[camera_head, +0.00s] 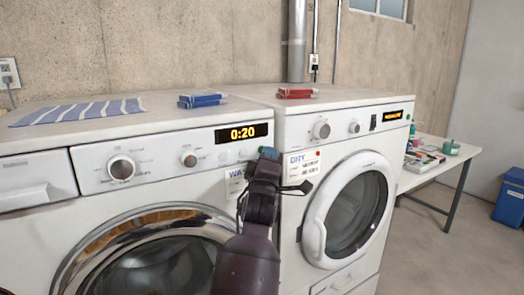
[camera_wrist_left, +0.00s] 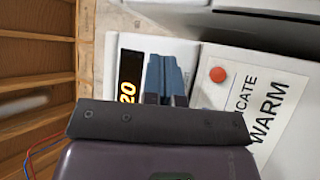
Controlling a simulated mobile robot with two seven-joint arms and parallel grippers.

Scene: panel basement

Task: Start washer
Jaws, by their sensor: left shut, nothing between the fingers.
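The washer (camera_head: 150,205) is the white machine on the left, with a round chrome-rimmed door. Its display (camera_head: 243,133) reads 0:20 in yellow; part of it shows in the left wrist view (camera_wrist_left: 128,82). My left gripper (camera_head: 268,153) is shut and empty at the right end of the washer's panel, its blue fingertips right of the display. My right gripper is out of view.
A striped cloth (camera_head: 80,111) and blue boxes (camera_head: 200,100) lie on the washer. A table (camera_head: 448,163) and blue bin (camera_head: 510,199) stand right.

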